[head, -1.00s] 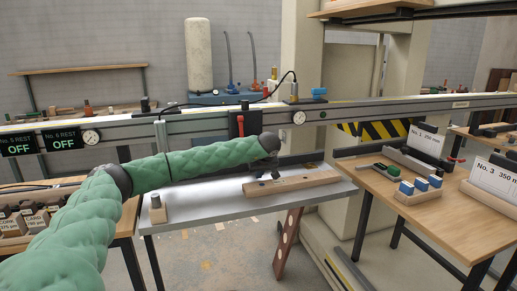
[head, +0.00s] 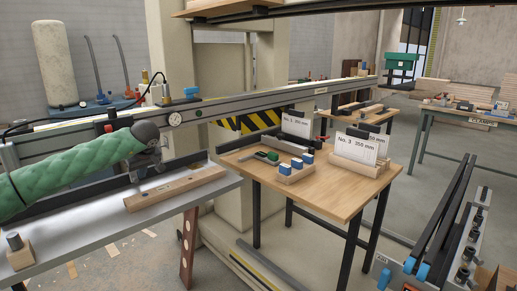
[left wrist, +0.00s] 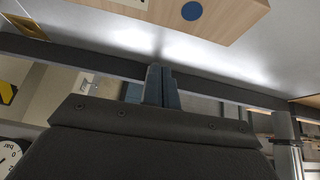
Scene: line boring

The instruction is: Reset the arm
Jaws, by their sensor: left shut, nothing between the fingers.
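My left arm, in a green quilted sleeve, comes in from the left in the head view. Its gripper (head: 146,176) points down over the grey bench (head: 90,222), just left of a long wooden block (head: 176,188). In the left wrist view the two fingers (left wrist: 161,86) are together, with nothing between them. The wooden block (left wrist: 215,14) with a blue dot shows at the top there, apart from the fingers. My right gripper is not in view.
A grey rail (head: 240,106) with a dial gauge (head: 175,119) runs behind the bench. A small block with a dark peg (head: 18,256) stands at the bench's left. A wooden table (head: 330,197) to the right holds blue-topped blocks (head: 297,164) and number cards (head: 360,147).

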